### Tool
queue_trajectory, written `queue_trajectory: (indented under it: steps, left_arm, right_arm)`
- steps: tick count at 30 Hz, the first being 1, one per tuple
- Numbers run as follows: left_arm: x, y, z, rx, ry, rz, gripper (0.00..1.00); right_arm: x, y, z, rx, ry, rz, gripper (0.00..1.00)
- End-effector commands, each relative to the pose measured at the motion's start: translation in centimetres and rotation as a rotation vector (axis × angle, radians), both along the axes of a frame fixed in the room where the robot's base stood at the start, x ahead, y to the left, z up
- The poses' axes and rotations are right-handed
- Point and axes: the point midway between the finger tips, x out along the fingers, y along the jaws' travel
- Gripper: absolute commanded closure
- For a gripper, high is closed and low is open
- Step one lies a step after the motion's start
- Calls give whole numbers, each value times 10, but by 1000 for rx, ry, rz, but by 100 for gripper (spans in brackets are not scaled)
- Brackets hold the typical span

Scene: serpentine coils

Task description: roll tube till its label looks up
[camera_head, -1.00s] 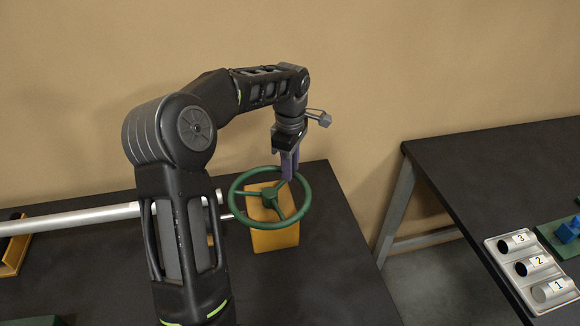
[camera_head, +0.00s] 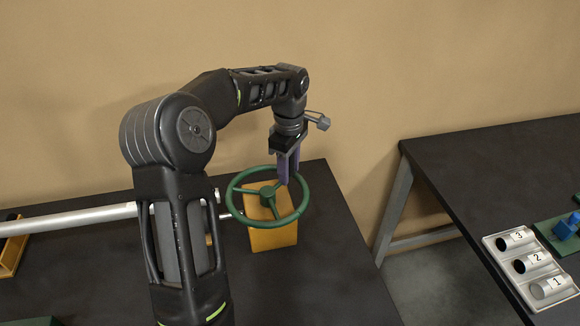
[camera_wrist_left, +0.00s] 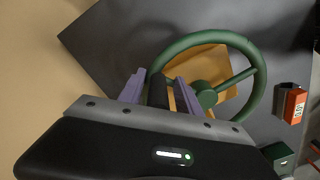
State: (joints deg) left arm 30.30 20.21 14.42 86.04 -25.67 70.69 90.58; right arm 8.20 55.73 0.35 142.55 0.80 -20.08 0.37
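A long silver tube (camera_head: 75,218) lies across the left table and runs behind my left arm. No label shows on its visible part. A green three-spoked handwheel (camera_head: 268,222) stands at the tube's right end, over an orange block (camera_head: 275,240). My left gripper (camera_head: 289,182) points down at the wheel's far rim, with its purple fingers apart. The left wrist view also shows the fingers (camera_wrist_left: 158,88) spread near the rim of the wheel (camera_wrist_left: 258,95); I cannot tell whether they touch it. My right gripper is out of view.
A tray (camera_head: 496,258) with cylinders numbered 1 to 3 and a green board (camera_head: 545,234) with a blue part lie on the right table (camera_head: 440,165). A floor gap separates the tables. The left wrist view shows an orange box (camera_wrist_left: 294,103) with a small readout.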

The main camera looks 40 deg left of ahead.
Motion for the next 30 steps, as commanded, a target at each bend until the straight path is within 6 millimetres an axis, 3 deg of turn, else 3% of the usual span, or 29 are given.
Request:
queue_trajectory:
  steps: [11, 21, 24, 30]
  left_arm:
    - [2, 0, 6, 2, -8, 0, 58]
    - [2, 1, 53, 2, -9, 1, 58]
    - [1, 1, 73, 3, -4, 1, 58]
    - [0, 2, 79, 0, -2, 2, 58]
  right_arm:
    - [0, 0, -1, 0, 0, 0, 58]
    - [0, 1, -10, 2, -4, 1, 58]
    - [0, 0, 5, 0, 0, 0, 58]
    - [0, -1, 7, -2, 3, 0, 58]
